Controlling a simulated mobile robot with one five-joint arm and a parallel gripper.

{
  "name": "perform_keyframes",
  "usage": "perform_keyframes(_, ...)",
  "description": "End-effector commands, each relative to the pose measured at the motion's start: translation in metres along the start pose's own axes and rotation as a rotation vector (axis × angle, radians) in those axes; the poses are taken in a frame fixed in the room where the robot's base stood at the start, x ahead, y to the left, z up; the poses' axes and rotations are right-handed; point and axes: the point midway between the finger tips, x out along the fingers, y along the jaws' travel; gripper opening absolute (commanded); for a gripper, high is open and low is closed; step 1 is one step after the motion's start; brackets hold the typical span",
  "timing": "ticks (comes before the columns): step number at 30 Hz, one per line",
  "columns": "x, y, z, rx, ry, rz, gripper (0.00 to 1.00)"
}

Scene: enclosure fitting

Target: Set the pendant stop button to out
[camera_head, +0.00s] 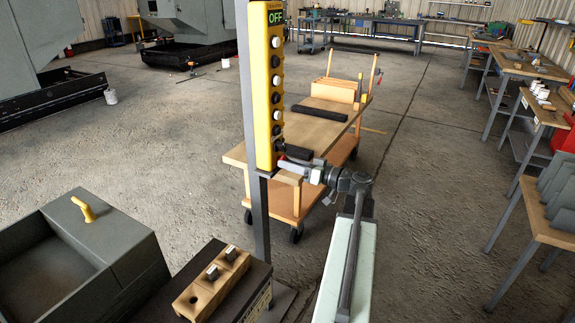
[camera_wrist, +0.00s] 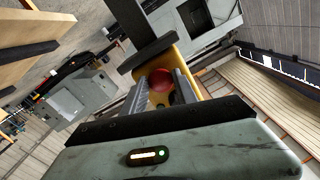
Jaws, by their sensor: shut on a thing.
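The yellow pendant (camera_head: 264,90) hangs upright on a grey post, with a column of black and white buttons and a display reading OFF (camera_head: 275,18) at its top. The red stop button (camera_wrist: 161,80) is at the pendant's lower end, and it sits between my two fingers in the wrist view. My gripper (camera_head: 286,166) is at the pendant's bottom, shut on the stop button. The gripper (camera_wrist: 160,92) hides most of the button in the head view. Whether the button is in or out cannot be told.
A wooden cart (camera_head: 318,130) stands just behind the pendant. A grey box with a yellow handle (camera_head: 84,207) and a wooden block with pegs (camera_head: 213,284) are at the lower left. Workbenches (camera_head: 520,62) line the right side. Open floor lies between.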

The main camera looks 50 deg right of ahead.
Motion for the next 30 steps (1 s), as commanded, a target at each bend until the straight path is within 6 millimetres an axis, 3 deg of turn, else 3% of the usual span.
perform_keyframes(1, -0.003, 0.0, 0.002, -0.001, -0.005, 0.001, 0.0)
perform_keyframes(2, -0.003, 0.0, 0.002, -0.001, -0.006, 0.002, 0.43)
perform_keyframes(3, -0.003, 0.0, 0.002, -0.001, -0.005, 0.002, 0.54)
perform_keyframes(4, -0.002, 0.0, 0.002, -0.001, -0.005, 0.002, 0.56)
perform_keyframes(14, -0.005, 0.0, 0.001, -0.001, -0.003, 0.003, 0.56)
perform_keyframes(24, -0.066, 0.001, 0.001, -0.001, -0.003, 0.005, 0.56)
perform_keyframes(30, -0.081, 0.0, 0.001, -0.001, -0.004, 0.002, 0.56)
